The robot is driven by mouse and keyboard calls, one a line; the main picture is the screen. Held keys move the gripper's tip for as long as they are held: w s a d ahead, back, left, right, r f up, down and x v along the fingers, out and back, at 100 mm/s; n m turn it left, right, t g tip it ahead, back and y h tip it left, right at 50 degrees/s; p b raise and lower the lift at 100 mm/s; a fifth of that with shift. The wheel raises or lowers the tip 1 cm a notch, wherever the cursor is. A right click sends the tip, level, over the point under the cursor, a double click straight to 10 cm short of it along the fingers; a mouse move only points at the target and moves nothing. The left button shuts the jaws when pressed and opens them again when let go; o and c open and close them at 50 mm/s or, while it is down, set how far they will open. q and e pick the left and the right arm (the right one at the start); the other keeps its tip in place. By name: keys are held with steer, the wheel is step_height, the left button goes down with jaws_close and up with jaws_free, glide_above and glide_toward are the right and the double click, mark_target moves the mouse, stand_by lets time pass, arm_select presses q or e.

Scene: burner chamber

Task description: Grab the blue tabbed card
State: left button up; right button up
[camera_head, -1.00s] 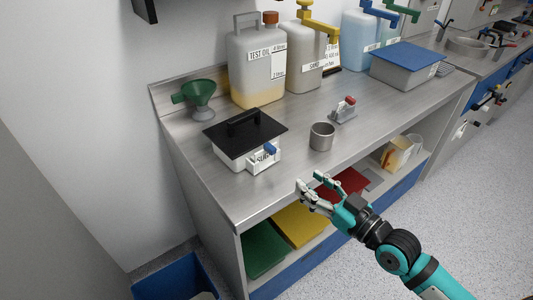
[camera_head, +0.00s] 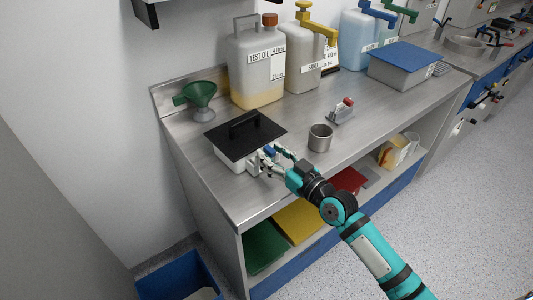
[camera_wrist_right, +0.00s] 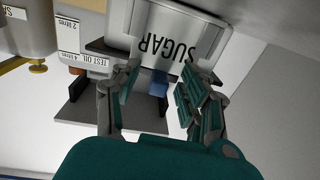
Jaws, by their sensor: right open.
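The blue tabbed card (camera_head: 270,150) shows as a small blue tab at the front of a white box with a black handled lid (camera_head: 240,134). In the right wrist view the blue tab (camera_wrist_right: 158,86) lies between my fingers, beside the upside-down SUGAR label (camera_wrist_right: 166,45). My right gripper (camera_head: 268,160) is open at the box's front, with its fingers on either side of the tab. I cannot tell whether they touch it. The fingers partly hide the label and holder in the head view. My left gripper is not in view.
A metal cup (camera_head: 320,138) stands right of my gripper. A green funnel (camera_head: 200,95) and a test oil jug (camera_head: 256,70) stand behind the box. Yellow (camera_head: 297,221) and green (camera_head: 264,247) items lie on the shelf below. The steel counter (camera_head: 222,192) is clear at front left.

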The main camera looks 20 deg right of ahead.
jaws_close()
steer(key=shift+r, duration=0.1)
stand_by(0.3)
